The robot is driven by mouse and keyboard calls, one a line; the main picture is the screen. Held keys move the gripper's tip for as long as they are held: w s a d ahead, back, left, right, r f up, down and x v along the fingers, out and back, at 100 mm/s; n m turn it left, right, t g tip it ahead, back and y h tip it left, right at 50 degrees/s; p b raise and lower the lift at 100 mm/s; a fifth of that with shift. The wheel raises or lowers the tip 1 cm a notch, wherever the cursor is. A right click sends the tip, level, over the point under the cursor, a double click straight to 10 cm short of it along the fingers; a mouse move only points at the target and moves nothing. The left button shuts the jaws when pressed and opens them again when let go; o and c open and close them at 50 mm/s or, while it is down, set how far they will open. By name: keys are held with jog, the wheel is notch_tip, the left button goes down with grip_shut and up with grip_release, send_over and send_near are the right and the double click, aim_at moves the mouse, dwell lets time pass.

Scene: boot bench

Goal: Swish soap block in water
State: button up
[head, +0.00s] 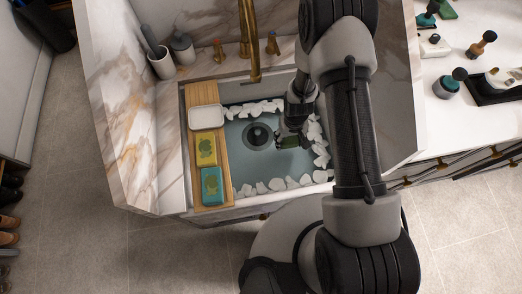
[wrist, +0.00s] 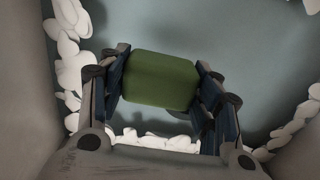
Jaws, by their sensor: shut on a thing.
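A green soap block (wrist: 160,79) sits between the two fingers of my gripper (wrist: 163,85) in the wrist view, with a finger pressed to each side. In the head view my gripper (head: 291,137) reaches down into the sink, right of the drain, and the green block (head: 289,142) shows small and dark at its tip. The blue-grey water (head: 240,160) fills the sink basin. I cannot tell how deep the block is in the water. My arm hides part of the sink's right side.
White foam-like pieces (head: 270,186) ring the water. A wooden board (head: 224,170) across the sink's left side bears a white dish (head: 206,118), a yellow soap (head: 206,149) and a teal soap (head: 212,186). A brass tap (head: 253,50) rises behind.

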notch_tip(320, 180, up, 7)
jog(key=p, duration=0.4)
